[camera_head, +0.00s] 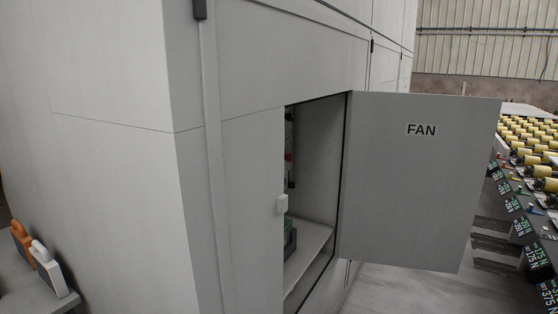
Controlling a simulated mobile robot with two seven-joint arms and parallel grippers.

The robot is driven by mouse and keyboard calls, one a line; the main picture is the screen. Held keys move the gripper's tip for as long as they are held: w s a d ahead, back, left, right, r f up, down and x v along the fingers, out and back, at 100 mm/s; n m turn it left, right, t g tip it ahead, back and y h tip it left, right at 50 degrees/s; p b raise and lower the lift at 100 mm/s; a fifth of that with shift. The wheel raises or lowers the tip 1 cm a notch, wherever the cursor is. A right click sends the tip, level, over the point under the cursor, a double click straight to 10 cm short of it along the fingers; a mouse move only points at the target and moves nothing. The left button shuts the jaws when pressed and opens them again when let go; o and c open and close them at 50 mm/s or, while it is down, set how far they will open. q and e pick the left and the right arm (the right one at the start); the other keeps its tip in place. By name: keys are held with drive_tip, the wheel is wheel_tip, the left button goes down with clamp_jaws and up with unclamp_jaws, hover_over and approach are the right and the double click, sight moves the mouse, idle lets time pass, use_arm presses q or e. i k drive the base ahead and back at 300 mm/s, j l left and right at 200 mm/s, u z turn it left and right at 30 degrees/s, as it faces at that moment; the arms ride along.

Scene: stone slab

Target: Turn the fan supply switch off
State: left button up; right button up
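A grey cabinet compartment (316,150) stands open, and its door (420,190), labelled "FAN" (421,130), is swung out to the right. Inside, along the left edge of the opening, a dark narrow part with a small red spot (289,157) shows. Below it is a dark green part (290,238). The left wall hides most of both, and I cannot tell which is the fan supply switch or how it is set. Neither gripper is in view.
The large cabinet body (120,130) fills the left and middle. A grey ledge (18,283) at lower left holds an orange handled object (20,240) and a white one (48,268). A bench with yellow rollers (530,140) and labels stands right. Bare floor (410,290) shows below the door.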

sight(288, 157)
drive_tip(key=u, duration=1.55)
drive_tip(key=l+u, duration=0.2)
drive_tip(key=l, duration=1.55)
drive_tip(key=i+l, duration=0.15)
drive_tip(key=l, duration=1.3)
drive_tip(key=i, duration=0.05)
